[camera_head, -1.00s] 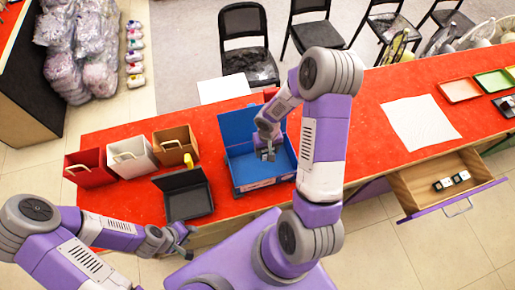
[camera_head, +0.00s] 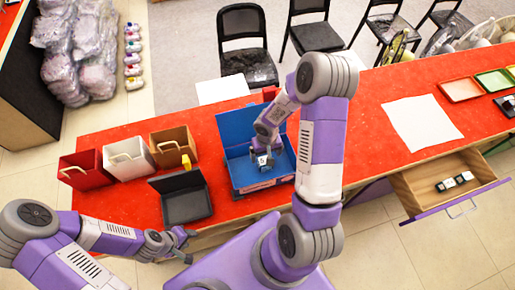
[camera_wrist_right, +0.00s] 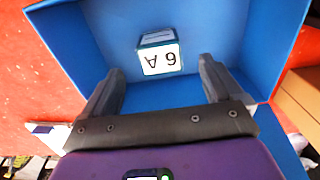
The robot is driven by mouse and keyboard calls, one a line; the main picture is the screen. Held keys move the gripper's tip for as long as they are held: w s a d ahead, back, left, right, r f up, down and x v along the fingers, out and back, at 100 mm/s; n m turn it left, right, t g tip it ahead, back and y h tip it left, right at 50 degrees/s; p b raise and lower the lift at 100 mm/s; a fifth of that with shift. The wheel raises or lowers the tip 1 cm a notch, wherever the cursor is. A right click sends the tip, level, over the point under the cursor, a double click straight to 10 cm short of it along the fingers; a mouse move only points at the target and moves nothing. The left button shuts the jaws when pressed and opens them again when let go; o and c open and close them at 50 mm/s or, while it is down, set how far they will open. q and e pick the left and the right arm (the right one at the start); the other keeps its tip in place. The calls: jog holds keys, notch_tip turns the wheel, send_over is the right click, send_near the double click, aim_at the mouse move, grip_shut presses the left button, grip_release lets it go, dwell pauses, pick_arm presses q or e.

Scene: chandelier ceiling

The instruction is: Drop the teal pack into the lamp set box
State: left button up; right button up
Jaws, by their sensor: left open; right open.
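The teal pack (camera_wrist_right: 161,52) shows in the right wrist view as a small block with teal edges and a white face marked 6A. It is inside the blue open box (camera_head: 235,170), which I take for the lamp set box. My right gripper (camera_head: 264,163) is over the box's inside, open, with its fingers on either side of the pack's line and apart from it. I cannot tell whether the pack rests on the box floor. In the head view the pack (camera_head: 262,161) is small at the fingertips. My left gripper (camera_head: 189,246) is open and empty near the table's front edge.
Red, white and brown bins (camera_head: 173,147) stand left on the red table (camera_head: 360,140). An open drawer (camera_head: 420,182) at right holds several small blocks. A white sheet (camera_head: 422,122) lies at right.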

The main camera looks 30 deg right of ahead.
pick_arm(q)
jog(key=shift+r+p, duration=0.5)
pick_arm(e)
notch_tip(320, 180, up, 8)
jog(key=shift+f, duration=0.2)
